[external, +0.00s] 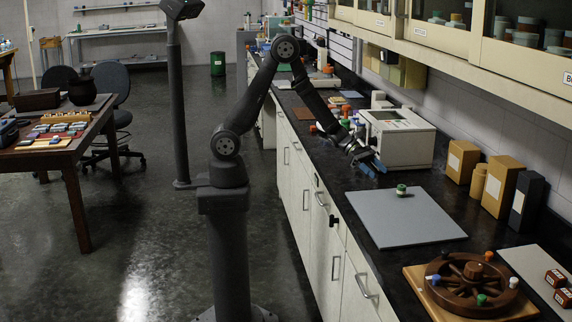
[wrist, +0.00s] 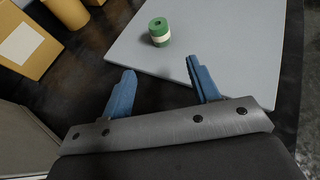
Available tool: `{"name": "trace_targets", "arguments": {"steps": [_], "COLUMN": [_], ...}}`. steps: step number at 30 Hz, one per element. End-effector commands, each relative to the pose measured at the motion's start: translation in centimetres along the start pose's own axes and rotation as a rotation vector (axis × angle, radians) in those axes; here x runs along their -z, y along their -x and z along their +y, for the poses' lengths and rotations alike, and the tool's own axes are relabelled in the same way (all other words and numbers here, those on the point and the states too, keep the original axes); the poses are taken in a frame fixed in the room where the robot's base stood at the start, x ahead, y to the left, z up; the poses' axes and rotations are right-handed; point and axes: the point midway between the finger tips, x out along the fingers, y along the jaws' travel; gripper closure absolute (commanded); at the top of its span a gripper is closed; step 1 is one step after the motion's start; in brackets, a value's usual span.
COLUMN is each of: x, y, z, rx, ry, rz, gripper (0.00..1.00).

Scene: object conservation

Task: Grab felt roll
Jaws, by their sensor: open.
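A small green felt roll (external: 401,190) with a pale band around it stands on a grey board on the counter. The felt roll also shows in the wrist view (wrist: 159,32), above and between the fingers. My gripper (external: 371,168) has blue fingers. It is at the board's far left edge, short of the roll and not touching it. In the wrist view my gripper (wrist: 160,85) is open and empty, with its two fingers wide apart. Nothing hides the roll.
The grey board (external: 385,222) is otherwise bare. A white instrument (external: 400,138) stands just behind my gripper. Tan and dark boxes (external: 500,187) line the wall. A round wooden tray (external: 470,283) with small colored rolls lies nearer the camera. Wall cabinets overhang the counter's back.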

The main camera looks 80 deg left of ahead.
Motion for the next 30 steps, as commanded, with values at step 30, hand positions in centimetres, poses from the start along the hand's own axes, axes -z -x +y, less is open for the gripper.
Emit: {"name": "trace_targets", "arguments": {"steps": [30], "x": [-0.5], "y": [-11.4], "z": [-0.3], "rx": [0.001], "ry": [-0.002], "rz": [0.0], "gripper": [0.45]}}
